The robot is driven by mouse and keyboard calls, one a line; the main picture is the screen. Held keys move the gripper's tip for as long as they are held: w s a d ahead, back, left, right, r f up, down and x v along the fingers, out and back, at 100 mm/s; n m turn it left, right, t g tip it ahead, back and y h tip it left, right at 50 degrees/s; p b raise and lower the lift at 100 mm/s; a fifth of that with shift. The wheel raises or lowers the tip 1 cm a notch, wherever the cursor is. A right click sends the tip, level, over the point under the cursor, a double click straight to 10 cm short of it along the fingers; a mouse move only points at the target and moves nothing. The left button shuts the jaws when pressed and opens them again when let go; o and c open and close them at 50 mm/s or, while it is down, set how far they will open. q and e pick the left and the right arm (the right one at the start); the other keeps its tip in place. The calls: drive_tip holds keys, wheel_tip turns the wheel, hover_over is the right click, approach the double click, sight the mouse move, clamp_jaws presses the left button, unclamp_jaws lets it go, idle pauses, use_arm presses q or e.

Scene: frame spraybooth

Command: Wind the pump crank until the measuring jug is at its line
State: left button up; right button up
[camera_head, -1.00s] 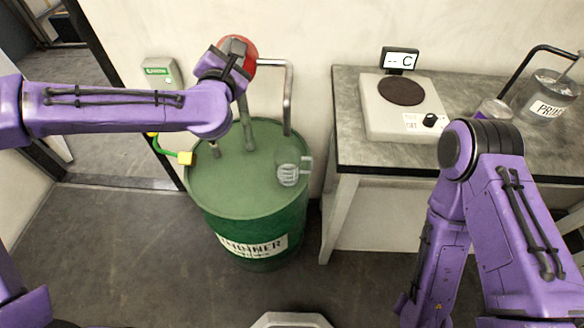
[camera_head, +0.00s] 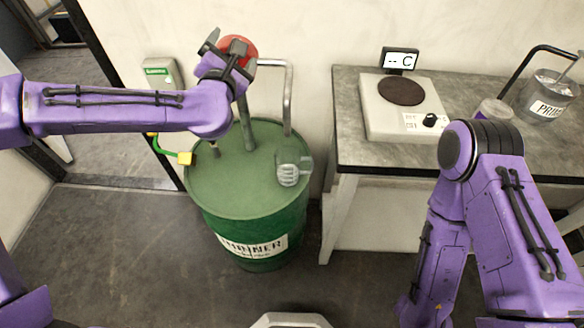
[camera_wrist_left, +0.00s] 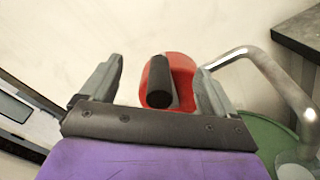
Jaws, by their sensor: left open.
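A green drum (camera_head: 225,185) carries a hand pump with a red body (camera_head: 243,45), which also shows in the left wrist view (camera_wrist_left: 182,72). The dark crank handle (camera_wrist_left: 159,80) stands between the fingers of my left gripper (camera_wrist_left: 158,85), with gaps on both sides. That gripper, also in the head view (camera_head: 228,47), is open and holds nothing. The clear measuring jug (camera_head: 288,170) stands on the drum top below the bent metal spout (camera_head: 289,95). Its line and liquid level are too small to read. My right gripper is out of view.
A grey-topped bench (camera_head: 350,120) to the right holds a hotplate (camera_head: 380,110), a display (camera_head: 400,60) and a clear pot labelled as primer (camera_head: 548,95). A green-and-yellow cable with a yellow clamp (camera_head: 185,158) reaches the drum. The floor before the drum is clear.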

use_arm(q)
drive_tip(key=shift+s, duration=0.1)
drive_tip(key=s+b, duration=0.1)
drive_tip(key=s, duration=0.6)
drive_tip(key=shift+s+a, duration=0.15)
drive_tip(key=shift+s, duration=0.25)
drive_tip(key=s+a+f+m+g, duration=0.1)
drive_tip(key=s+f+m+g, duration=0.25)
drive_tip(key=f, duration=0.65)
drive_tip(key=s+a+f+m+g, duration=0.1)
drive_tip(key=s+f+m+g, duration=0.15)
drive_tip(key=f+m, duration=0.45)
drive_tip(key=s+a+f+m+g, duration=0.1)
drive_tip(key=s+f+m+g, duration=0.15)
drive_tip(key=f, duration=0.95)
drive_tip(key=s+a+f+m+g+y, duration=0.1)
drive_tip(key=s+a+f, duration=0.3)
drive_tip(key=s, duration=0.4)
drive_tip(key=s+a+f+m+g+y, duration=0.1)
drive_tip(key=s+a+f+m+g, duration=0.2)
drive_tip(key=s+f, duration=0.3)
drive_tip(key=s+a+f+m+g+y, duration=0.2)
drive_tip(key=s+a+f, duration=0.3)
drive_tip(key=s, duration=0.5)
drive_tip(key=shift+s+a+f+m, duration=0.15)
drive_tip(key=shift+a+f+m, duration=0.15)
drive_tip(key=shift+f+m, duration=0.15)
